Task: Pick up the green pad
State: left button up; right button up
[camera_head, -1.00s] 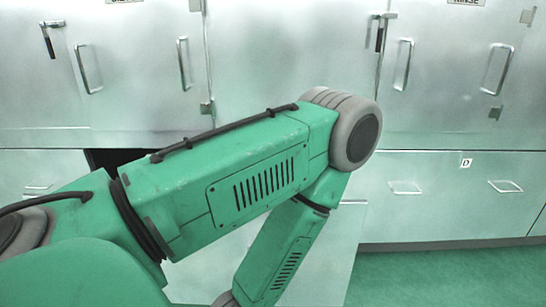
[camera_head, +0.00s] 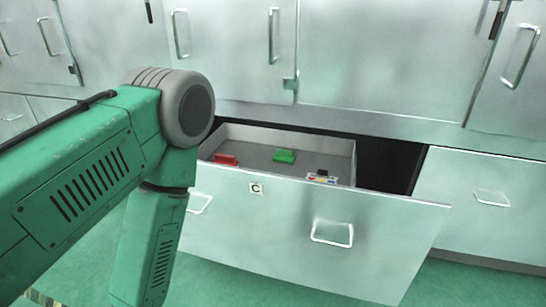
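The green pad (camera_head: 285,156) lies on the floor of an open drawer (camera_head: 375,206), toward the back middle of its tray. My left arm comes in from the left with its elbow to the left of the drawer, and its lower link runs down in front of the drawer's left end. The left gripper is outside the view. My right arm and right gripper are not in view either. Nothing covers the green pad.
A red object (camera_head: 225,159) lies left of the pad, near my arm. A small multicoloured item with a black part (camera_head: 321,176) lies right, near the drawer front. Closed cabinet doors (camera_head: 385,55) stand above. A closed drawer (camera_head: 480,215) is at right.

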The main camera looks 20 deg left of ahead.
aim_at(284, 156)
jog(key=u, duration=0.5)
jog(key=i+j, duration=0.5)
jog(key=i+j+z, duration=0.1)
jog(key=i+j, duration=0.4)
jog(key=j, duration=0.15)
